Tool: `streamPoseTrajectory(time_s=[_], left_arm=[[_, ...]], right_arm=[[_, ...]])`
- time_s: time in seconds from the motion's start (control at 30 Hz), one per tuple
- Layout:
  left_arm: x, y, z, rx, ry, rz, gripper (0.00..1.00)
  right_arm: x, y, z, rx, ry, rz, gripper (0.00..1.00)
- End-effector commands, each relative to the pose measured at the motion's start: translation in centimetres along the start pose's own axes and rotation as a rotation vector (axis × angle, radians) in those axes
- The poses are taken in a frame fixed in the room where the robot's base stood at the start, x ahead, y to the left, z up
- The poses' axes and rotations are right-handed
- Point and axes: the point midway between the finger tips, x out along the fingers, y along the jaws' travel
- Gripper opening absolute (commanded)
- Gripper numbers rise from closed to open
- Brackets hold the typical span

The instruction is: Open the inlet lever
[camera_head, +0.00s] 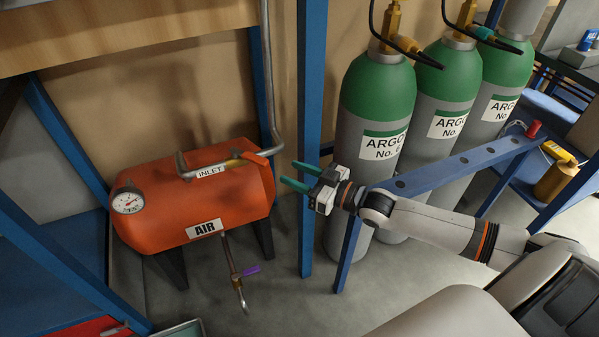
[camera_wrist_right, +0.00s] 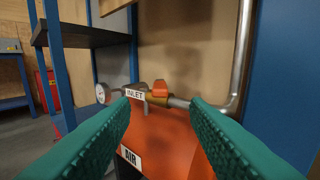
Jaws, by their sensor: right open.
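The inlet lever is a small orange handle (camera_head: 254,158) on the pipe above the orange air tank (camera_head: 165,205). An "INLET" label (camera_head: 211,171) hangs on the pipe beside it. In the right wrist view the orange lever (camera_wrist_right: 160,88) sits ahead, between and beyond the fingers. My right gripper (camera_head: 298,175) has green fingers, spread open and empty. It is to the right of the tank, close to the blue post and apart from the lever. The fingers (camera_wrist_right: 160,135) also frame the tank in the right wrist view. My left gripper is not in view.
A blue post (camera_head: 311,100) stands between the tank and several argon cylinders (camera_head: 378,110). A purple lever (camera_head: 250,271) is under the tank. A bent metal pipe (camera_head: 268,90) rises behind the inlet.

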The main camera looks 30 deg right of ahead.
Motion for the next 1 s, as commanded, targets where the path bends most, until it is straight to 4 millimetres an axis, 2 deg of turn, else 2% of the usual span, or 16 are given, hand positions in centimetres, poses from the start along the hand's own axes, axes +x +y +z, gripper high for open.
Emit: streamPoseTrajectory(time_s=[0.37, 0.47, 0.57, 0.6, 0.63, 0.8, 1.0], left_arm=[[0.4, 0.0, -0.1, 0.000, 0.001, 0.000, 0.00], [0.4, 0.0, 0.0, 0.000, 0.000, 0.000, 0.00], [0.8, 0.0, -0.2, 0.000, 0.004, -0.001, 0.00], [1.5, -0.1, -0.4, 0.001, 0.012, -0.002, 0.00], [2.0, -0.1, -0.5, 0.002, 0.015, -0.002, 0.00], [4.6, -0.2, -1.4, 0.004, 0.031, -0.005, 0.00], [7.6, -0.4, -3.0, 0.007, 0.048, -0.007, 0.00]], right_arm=[[-0.6, 0.0, 0.0, 0.000, -0.001, 0.000, 0.40], [-0.5, 0.3, -0.1, -0.016, 0.002, 0.004, 0.24], [-0.4, 1.5, -0.5, -0.090, 0.012, 0.018, 0.07], [-0.4, 2.2, -0.8, -0.143, 0.020, 0.025, 0.01], [-0.3, 2.8, -1.0, -0.192, 0.026, 0.031, 0.00], [0.0, 6.2, -2.2, -0.550, 0.063, 0.040, 0.00], [0.0, 8.6, -2.4, -0.996, 0.109, -0.024, 0.00]])
